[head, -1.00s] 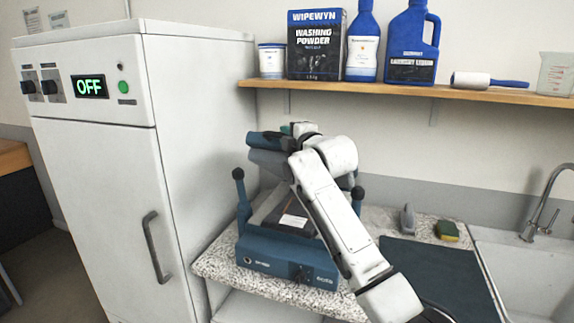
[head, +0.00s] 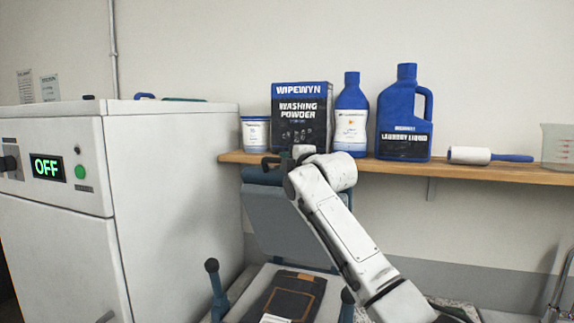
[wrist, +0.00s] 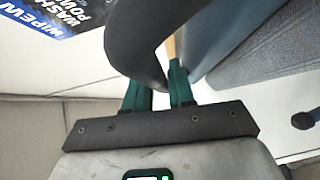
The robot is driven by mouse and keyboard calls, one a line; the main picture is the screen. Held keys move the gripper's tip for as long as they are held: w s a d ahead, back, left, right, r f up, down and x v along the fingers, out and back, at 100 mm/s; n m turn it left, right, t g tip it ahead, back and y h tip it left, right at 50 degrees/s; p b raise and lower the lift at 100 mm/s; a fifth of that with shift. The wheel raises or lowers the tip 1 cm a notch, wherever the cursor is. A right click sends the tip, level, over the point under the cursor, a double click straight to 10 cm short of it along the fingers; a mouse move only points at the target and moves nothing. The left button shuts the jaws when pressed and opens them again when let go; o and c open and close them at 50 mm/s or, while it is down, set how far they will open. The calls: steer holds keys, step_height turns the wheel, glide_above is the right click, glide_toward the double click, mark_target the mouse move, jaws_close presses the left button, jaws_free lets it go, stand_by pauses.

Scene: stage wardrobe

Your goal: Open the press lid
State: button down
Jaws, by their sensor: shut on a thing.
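The press lid (head: 290,225) is a blue-grey panel standing steeply raised above the press bed in the head view. Its padded face also shows at the upper right of the wrist view (wrist: 268,58). The dark lid handle (wrist: 140,35) curves between my gripper's green fingers. My gripper (wrist: 160,88) is shut on this handle; in the head view my arm largely hides the grip at the lid's top edge. A dark folded garment (head: 282,297) with an orange-edged patch lies on the pale press bed (head: 246,296).
Two upright posts with black knobs flank the bed, the left one (head: 214,285) clear of my arm. A shelf (head: 480,169) behind the lid holds a washing powder box (head: 300,112) and blue bottles. A white cabinet (head: 175,190) stands at left.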

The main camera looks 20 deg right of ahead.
steer(key=c, duration=1.1)
jaws_free()
steer(key=shift+o, duration=0.2)
steer(key=s+d+b, duration=0.1)
steer(key=s+b, duration=0.3)
steer(key=s, duration=0.6)
steer(key=shift+s+d+r, duration=0.3)
steer(key=shift+s+d, duration=0.05)
